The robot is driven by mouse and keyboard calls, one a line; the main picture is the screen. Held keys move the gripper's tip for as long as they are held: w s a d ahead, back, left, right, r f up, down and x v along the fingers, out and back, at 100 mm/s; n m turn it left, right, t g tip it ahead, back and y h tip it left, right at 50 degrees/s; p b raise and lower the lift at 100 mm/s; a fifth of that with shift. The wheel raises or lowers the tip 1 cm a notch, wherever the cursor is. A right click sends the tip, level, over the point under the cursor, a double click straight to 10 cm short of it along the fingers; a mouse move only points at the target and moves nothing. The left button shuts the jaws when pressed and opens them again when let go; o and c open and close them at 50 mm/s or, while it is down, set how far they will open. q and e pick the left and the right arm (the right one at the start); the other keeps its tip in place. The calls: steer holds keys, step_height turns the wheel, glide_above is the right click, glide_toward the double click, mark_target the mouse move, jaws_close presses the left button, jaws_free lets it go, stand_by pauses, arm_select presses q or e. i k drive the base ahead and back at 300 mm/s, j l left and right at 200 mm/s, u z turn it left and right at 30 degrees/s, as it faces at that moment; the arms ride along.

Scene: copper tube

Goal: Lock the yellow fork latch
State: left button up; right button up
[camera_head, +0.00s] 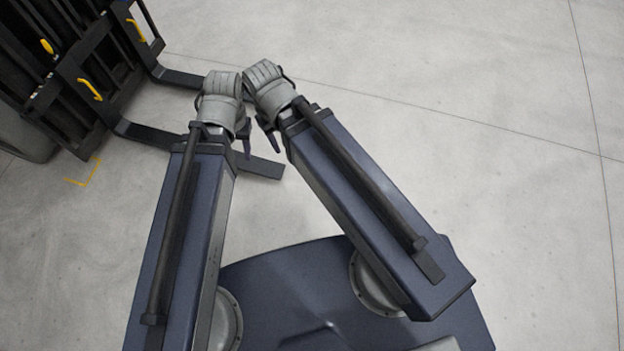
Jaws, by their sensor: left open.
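A dark forklift carriage with two black forks stands at the upper left. One yellow latch handle (90,89) sits by the nearer fork (200,152), and another yellow handle (136,30) sits by the farther fork (178,77). I cannot tell whether either latch is locked. My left gripper (246,143) shows only as a small dark part beside my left arm, over the nearer fork. It is open, and mostly hidden by the arm. My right gripper (268,136) shows as a dark sliver beside my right arm. Both are apart from the yellow handles.
The grey concrete floor (480,110) is clear to the right. Both forks reach out toward my arms.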

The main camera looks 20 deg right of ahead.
mark_target(46, 45)
steer(key=k+l, duration=0.15)
steer(key=i+j, duration=0.25)
steer(key=j, duration=0.3)
steer(key=i+j, duration=0.2)
steer(key=j, duration=0.35)
steer(key=i+j, duration=0.25)
steer(key=j, duration=0.3)
steer(key=i+j, duration=0.2)
steer(key=j, duration=0.35)
steer(key=i+j, duration=0.25)
steer(key=j, duration=0.3)
steer(key=i+j, duration=0.2)
steer(key=j, duration=0.35)
steer(key=i+j, duration=0.25)
steer(key=j, duration=0.3)
steer(key=i+j, duration=0.2)
steer(key=j, duration=0.35)
steer(key=i+z, duration=0.05)
